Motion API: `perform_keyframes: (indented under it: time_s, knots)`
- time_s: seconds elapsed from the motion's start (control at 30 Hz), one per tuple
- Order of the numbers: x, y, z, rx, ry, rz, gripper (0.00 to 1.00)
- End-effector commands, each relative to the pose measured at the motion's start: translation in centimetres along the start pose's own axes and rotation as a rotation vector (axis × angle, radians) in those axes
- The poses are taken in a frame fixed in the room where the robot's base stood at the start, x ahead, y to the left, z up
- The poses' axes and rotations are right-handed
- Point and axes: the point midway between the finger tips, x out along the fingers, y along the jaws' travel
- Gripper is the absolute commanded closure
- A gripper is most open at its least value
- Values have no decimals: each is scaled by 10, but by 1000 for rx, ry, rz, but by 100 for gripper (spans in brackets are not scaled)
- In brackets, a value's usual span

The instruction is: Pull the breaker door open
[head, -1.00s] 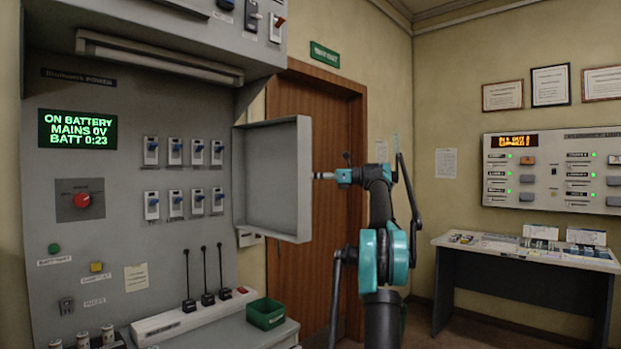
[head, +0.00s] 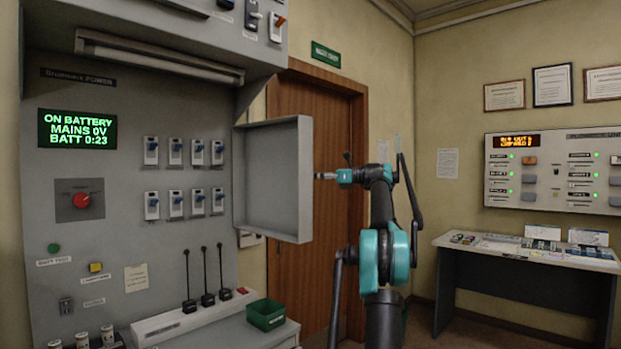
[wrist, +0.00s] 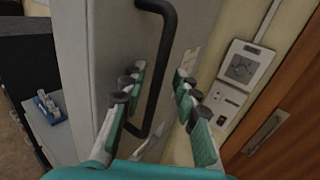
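The grey breaker door (head: 272,185) stands swung out from the grey console at its right side, so the two rows of breakers (head: 185,178) are exposed. My gripper (head: 322,175) is at the door's right edge in the head view, partly hidden behind it. In the wrist view, the door's outer face (wrist: 100,35) carries a black bar handle (wrist: 165,60). My gripper (wrist: 157,92) is open there, with green-lined fingers spread on either side of the handle's lower part. No closed grip shows.
A wooden door (head: 318,120) stands behind my arm. A desk (head: 535,252) and wall panel (head: 560,170) are at the right.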

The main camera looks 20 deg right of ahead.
Motion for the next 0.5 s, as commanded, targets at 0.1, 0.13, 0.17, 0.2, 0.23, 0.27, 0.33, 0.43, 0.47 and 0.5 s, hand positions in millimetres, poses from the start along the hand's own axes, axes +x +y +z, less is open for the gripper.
perform_keyframes:
  time_s: [0.1, 0.13, 0.17, 0.2, 0.23, 0.27, 0.33, 0.43, 0.47, 0.5]
  knots:
    - [-4, 0, 0, 0, 0, -1, 70]
    - [-6, 0, 0, 0, 0, -1, 70]
    - [-9, 0, 0, 0, 0, -2, 70]
    - [-14, -1, 0, 0, 0, -2, 70]
    - [-18, -1, 0, 0, 0, -3, 70]
    - [-23, -1, 0, 0, 0, -3, 70]
    - [-37, -1, 0, 0, 0, -3, 70]
    - [-58, -1, 0, 0, 0, -3, 70]
    - [-65, -1, 0, 0, 0, -3, 70]
    - [-72, -1, 0, 0, 0, -3, 70]
